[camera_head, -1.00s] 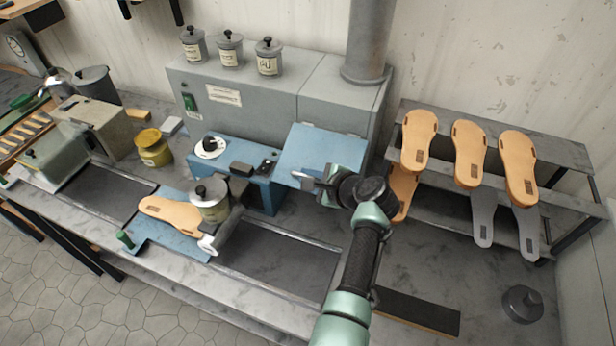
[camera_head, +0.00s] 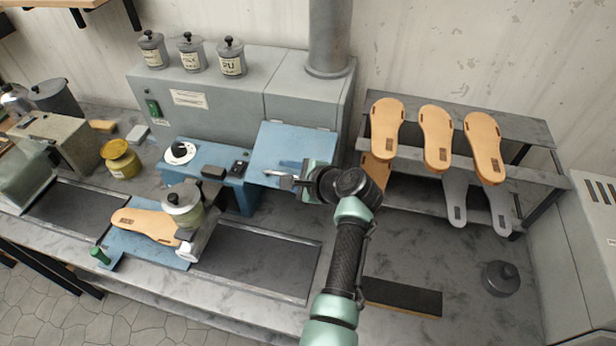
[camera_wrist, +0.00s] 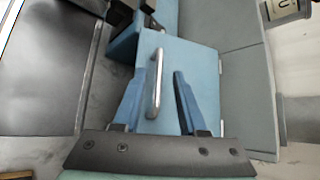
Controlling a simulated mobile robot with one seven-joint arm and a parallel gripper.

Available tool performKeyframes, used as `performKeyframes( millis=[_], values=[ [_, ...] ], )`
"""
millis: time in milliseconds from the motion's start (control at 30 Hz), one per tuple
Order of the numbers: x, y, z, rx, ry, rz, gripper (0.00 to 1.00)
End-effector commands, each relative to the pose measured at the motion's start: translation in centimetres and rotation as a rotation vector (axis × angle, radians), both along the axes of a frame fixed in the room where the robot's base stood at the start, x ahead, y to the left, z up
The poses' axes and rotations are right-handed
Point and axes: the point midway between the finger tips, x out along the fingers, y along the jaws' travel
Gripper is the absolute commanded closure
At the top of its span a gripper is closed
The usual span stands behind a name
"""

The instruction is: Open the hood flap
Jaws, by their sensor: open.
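The hood flap is a light blue panel (camera_head: 292,146) on the front of the grey machine, right of the blue control box. It also fills the middle of the wrist view (camera_wrist: 190,65). A silver bar handle (camera_wrist: 156,85) is fixed on it. My gripper (camera_head: 284,181) is at the flap's lower edge. In the wrist view my gripper (camera_wrist: 155,92) has its two blue fingers apart, one on each side of the handle; whether either touches it I cannot tell. In the head view my wrist hides part of the flap's lower right.
The grey machine housing (camera_head: 220,108) carries several lidded jars, and a round duct (camera_head: 329,40) rises at its right. A rack (camera_head: 530,135) with several tan soles stands to the right. A blue plate (camera_head: 140,247) with a sole and a pot is at left. The dark bench mat (camera_head: 260,262) is bare.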

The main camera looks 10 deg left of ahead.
Motion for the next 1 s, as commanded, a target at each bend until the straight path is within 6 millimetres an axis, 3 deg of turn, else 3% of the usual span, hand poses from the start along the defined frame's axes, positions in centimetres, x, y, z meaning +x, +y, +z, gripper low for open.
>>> performKeyframes(
  millis=[600, 1000],
  values=[
    [-4.6, -6.9, 5.2, 0.000, -0.004, -0.003, 0.59],
    [-5.2, -7.5, 5.9, 0.000, 0.000, -0.002, 0.59]
  ],
)
